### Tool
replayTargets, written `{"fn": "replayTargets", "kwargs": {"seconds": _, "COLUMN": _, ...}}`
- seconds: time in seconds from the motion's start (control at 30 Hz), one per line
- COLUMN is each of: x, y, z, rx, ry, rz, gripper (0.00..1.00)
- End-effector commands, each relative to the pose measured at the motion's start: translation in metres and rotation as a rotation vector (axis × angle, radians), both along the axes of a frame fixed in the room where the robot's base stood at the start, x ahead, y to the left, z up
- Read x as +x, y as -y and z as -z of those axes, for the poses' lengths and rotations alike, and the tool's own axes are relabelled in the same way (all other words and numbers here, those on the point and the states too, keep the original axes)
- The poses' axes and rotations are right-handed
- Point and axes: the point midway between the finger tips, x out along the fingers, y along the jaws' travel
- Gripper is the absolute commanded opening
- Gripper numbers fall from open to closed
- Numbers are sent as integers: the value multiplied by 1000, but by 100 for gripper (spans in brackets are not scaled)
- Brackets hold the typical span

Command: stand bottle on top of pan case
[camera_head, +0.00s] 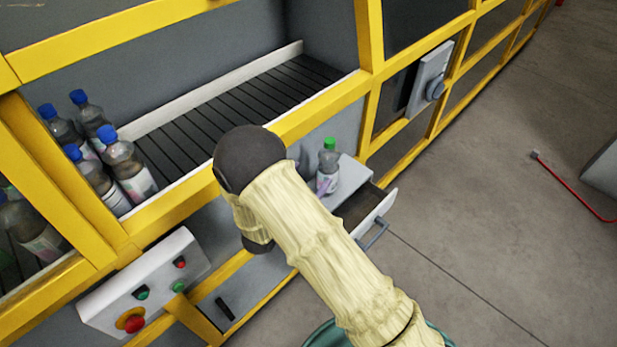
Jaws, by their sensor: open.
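A bottle with a green cap (328,168) stands upright on the light grey top of a cabinet (352,178) at the centre right, beside my arm. I cannot tell whether this cabinet is the pan case. Several blue-capped bottles (125,160) stand upright in a group at the left end of the dark conveyor. A greyish shape just left of the green-capped bottle is partly hidden by my arm and unclear. My arm, in a cream cover with dark joints, reaches up from the bottom right. My gripper and its fingers do not show.
A drawer (377,214) stands open below the green-capped bottle. The ribbed conveyor (225,115) is bare right of the blue-capped bottles, behind a yellow frame (325,103). A button panel (150,285) projects at lower left. Open floor (480,220) lies right; a red rod (575,187) is there.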

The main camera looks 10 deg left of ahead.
Motion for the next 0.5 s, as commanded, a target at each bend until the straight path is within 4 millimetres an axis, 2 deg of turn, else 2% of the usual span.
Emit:
{"fn": "replayTargets", "kwargs": {"seconds": 0.37, "x": 0, "y": 0, "z": 0, "rx": 0, "ry": 0, "rz": 0, "gripper": 80}}
{"fn": "replayTargets", "kwargs": {"seconds": 0.5, "x": 8, "y": 4, "z": -3, "rx": 31, "ry": -28, "rz": -11, "gripper": 80}}
